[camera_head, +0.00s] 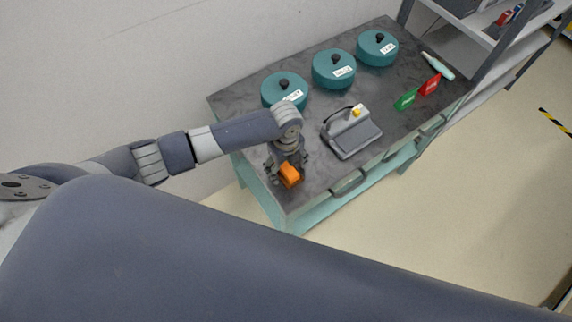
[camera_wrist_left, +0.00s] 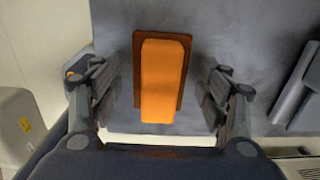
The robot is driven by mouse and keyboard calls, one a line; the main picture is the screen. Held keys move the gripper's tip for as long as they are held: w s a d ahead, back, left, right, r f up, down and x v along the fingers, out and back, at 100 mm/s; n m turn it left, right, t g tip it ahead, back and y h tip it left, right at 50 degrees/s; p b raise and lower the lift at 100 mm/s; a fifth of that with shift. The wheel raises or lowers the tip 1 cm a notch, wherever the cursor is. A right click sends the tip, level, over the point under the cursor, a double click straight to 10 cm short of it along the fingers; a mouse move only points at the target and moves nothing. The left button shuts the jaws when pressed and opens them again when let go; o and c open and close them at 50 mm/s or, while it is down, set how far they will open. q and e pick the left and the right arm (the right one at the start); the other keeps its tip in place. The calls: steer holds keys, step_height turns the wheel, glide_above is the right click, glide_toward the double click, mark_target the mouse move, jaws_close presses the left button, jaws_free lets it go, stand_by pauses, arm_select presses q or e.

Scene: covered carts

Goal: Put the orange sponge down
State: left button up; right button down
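The orange sponge (camera_head: 291,175) is at the near left end of the dark grey cart top (camera_head: 310,192). In the left wrist view the sponge (camera_wrist_left: 162,80) appears as an orange block with a brown-red layer behind it, against the grey top. My left gripper (camera_head: 288,168) is above the sponge, pointing down. Its fingers (camera_wrist_left: 160,92) stand on either side of the sponge with a visible gap on each side, so it is open. Whether the sponge's underside rests fully on the top is hard to see. My right gripper is not in view.
Three teal lidded round pots (camera_head: 284,90) line the cart's back edge. A grey device with a yellow knob (camera_head: 352,131) stands right of the gripper. Green (camera_head: 406,99) and red (camera_head: 430,85) cards and a pale bottle (camera_head: 438,66) are farther right. A shelf rack (camera_head: 505,35) stands beyond.

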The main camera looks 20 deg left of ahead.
mark_target(286, 166)
arm_select(q)
steer(key=shift+r, duration=0.15)
step_height(286, 166, up, 12)
steer(key=b, duration=0.1)
stand_by(0.5)
steer(key=shift+s, duration=0.1)
